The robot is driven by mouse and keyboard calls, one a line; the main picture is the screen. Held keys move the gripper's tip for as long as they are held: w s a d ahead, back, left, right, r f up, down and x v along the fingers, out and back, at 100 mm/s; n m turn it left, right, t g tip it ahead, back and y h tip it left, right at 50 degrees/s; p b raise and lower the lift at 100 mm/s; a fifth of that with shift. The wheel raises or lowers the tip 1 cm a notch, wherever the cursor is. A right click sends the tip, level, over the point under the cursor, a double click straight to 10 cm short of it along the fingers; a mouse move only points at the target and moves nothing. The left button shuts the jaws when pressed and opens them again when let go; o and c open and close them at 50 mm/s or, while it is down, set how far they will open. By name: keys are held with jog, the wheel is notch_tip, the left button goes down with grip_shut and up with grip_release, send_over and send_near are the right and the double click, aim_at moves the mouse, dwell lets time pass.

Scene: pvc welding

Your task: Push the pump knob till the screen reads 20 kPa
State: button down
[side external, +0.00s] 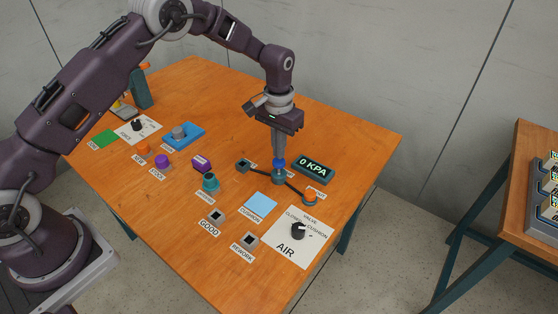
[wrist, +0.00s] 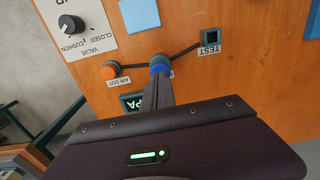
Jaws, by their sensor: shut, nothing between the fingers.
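The blue pump knob (side external: 279,163) sits on top of a teal pump body (side external: 279,178) near the middle right of the table. The knob also shows in the wrist view (wrist: 159,62). My gripper (side external: 278,155) is shut and empty, pointing down, with its fingertips right over the knob. They look at or very near its top; I cannot tell whether they touch. In the wrist view the fingers (wrist: 160,82) hide part of the knob. The screen (side external: 314,168) behind and right of the pump reads 0 KPA; in the wrist view it is partly hidden.
Dark tubes join the pump to an orange-topped air-out port (side external: 310,196) and a dark test socket (side external: 243,165). An air valve dial (side external: 297,231) stands on a white panel in front. A light blue cushion square (side external: 260,202) lies nearby. The table's right side is clear.

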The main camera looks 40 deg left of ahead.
dwell(0.6)
jog(key=shift+f, duration=2.15)
jog(key=shift+r, duration=2.7)
notch_tip(320, 180, up, 5)
jog(key=shift+f, duration=3.05)
jog(key=shift+f, duration=0.1)
